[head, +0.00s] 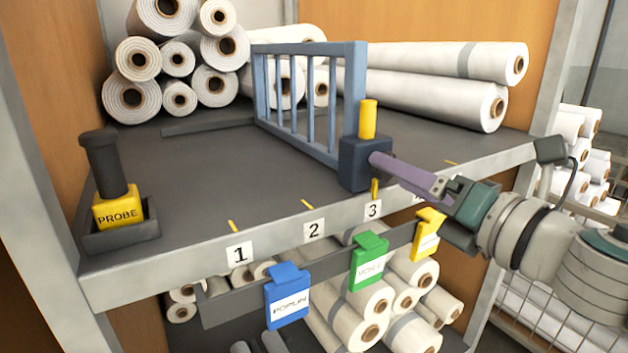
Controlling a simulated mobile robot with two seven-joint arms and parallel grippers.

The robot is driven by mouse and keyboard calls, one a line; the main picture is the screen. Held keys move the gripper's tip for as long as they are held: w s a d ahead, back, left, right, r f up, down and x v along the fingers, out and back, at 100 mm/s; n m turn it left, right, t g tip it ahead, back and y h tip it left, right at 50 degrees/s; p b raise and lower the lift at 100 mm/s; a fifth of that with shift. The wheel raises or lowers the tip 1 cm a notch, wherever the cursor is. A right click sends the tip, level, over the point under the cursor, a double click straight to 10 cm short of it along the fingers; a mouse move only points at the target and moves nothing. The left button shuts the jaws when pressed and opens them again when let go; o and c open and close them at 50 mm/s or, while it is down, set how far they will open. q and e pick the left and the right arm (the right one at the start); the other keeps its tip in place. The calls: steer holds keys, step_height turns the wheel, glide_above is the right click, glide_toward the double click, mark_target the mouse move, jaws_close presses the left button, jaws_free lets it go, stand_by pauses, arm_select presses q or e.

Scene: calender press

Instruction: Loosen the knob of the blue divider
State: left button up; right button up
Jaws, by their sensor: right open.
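The blue divider (308,95) is an upright barred frame on the dark shelf. At its front end is a dark blue block (362,165) with a yellow cylinder (368,119) standing on top. A yellow pointer (374,188) below the block is by the label 3 (372,209). My right gripper (381,163) reaches in from the right, its purple fingers open with their tips at the block's right side. The tips overlap the block's edge; I cannot tell whether they touch it. Any knob on that side is hidden or not distinct. My left gripper is not in view.
White rolls (130,60) are stacked left of the divider, long rolls (430,93) lie right. A yellow PROBE block (118,208) sits in a holder at left. Blue (287,296), green (368,262) and yellow (428,235) tags hang on a rail below the shelf edge. The middle shelf is clear.

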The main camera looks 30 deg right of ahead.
steer(key=s+b, duration=0.1)
steer(key=s, duration=0.7)
steer(key=shift+s+d, duration=0.3)
steer(key=shift+s, duration=0.1)
